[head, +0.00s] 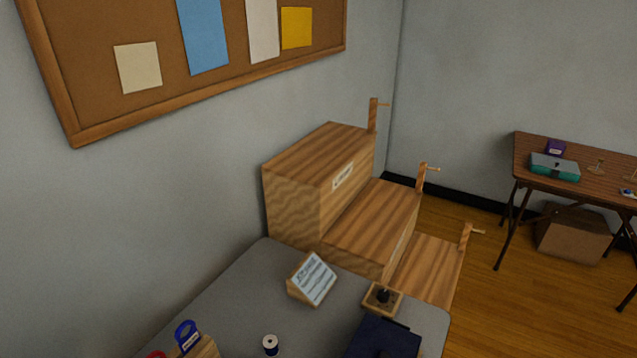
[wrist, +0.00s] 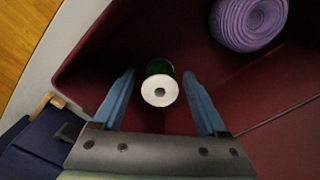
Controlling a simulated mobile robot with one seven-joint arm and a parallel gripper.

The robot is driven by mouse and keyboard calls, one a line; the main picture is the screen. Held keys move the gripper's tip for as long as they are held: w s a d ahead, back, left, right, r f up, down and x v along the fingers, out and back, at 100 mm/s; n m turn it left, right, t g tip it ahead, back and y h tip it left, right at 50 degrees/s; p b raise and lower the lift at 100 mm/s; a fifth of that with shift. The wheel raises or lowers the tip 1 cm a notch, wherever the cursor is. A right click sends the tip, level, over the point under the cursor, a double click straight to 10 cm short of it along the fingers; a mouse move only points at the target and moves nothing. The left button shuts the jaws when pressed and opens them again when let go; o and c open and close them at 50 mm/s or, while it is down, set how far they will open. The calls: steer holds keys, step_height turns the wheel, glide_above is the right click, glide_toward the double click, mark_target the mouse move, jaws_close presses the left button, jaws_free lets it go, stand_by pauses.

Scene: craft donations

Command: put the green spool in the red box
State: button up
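In the wrist view, the green spool (wrist: 160,88) with a white end stands between my fingers, inside a dark red box (wrist: 100,48). It seems to be on the box floor, with its white end facing the camera. My gripper (wrist: 159,73) is open, with its two blue fingers spread to either side of the spool and a visible gap on each side. A purple yarn ball (wrist: 248,22) is also in the box. The head view shows neither my gripper, the green spool nor the red box.
In the head view, a grey table (head: 235,295) holds a small card stand (head: 313,279), a white-ended dark spool (head: 270,345), a blue tape roll (head: 187,336), a wooden tray (head: 383,300) and a dark blue item (head: 385,338). Stepped wooden boxes (head: 372,224) stand behind it.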

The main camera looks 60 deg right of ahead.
step_height(320, 180, up, 12)
steer(key=p, duration=0.1)
steer(key=shift+r, duration=0.2)
stand_by(0.3)
stand_by(0.4)
steer(key=shift+s, duration=0.1)
